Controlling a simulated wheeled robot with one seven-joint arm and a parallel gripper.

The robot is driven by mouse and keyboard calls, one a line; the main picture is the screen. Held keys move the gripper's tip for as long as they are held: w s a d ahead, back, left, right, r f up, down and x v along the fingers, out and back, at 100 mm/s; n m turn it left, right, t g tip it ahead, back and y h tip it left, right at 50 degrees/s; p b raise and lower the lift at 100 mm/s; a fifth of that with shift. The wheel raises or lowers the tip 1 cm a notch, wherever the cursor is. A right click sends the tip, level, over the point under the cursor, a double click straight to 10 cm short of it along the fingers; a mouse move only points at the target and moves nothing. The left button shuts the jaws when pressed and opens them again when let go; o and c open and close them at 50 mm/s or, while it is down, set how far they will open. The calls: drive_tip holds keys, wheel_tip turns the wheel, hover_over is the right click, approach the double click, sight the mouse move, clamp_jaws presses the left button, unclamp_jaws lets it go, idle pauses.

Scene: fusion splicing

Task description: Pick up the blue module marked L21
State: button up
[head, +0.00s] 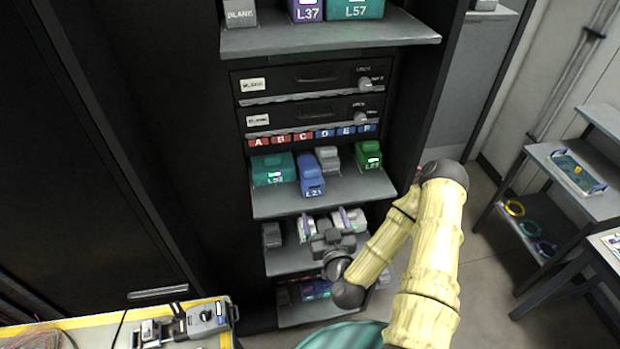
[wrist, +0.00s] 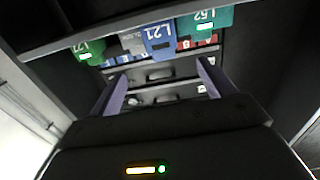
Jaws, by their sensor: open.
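The blue module marked L21 (head: 311,178) sits on the middle shelf of the rack, between a teal module and a grey one. It also shows at the top of the wrist view (wrist: 159,38), with its label upside down. My gripper (head: 326,222) is in front of the rack, lower in the picture than the blue module. Its two purple fingers (wrist: 160,82) are spread apart, with nothing between them. In the wrist view the blue module lies beyond the fingertips, roughly centred between them and not touching.
Teal module L52 (head: 273,169) stands left of the blue one; a grey module (head: 328,158) and green module (head: 368,156) stand right. The upper shelf (head: 330,38) overhangs blank drawers. A lower shelf (head: 283,264) lies behind my gripper. A workbench (head: 110,330) is at lower left.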

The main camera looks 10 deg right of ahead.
sight(315, 185)
drive_tip(key=w+b, duration=0.6)
drive_tip(key=b, duration=0.4)
drive_tip(key=shift+b, duration=0.35)
drive_tip(key=w, duration=0.1)
drive_tip(key=w+p, duration=0.2)
drive_tip(key=w, duration=0.1)
drive_tip(key=shift+r, duration=0.35)
drive_tip(key=shift+w+f+p, duration=0.15)
drive_tip(key=shift+w+p, duration=0.15)
drive_tip(key=shift+w, duration=0.2)
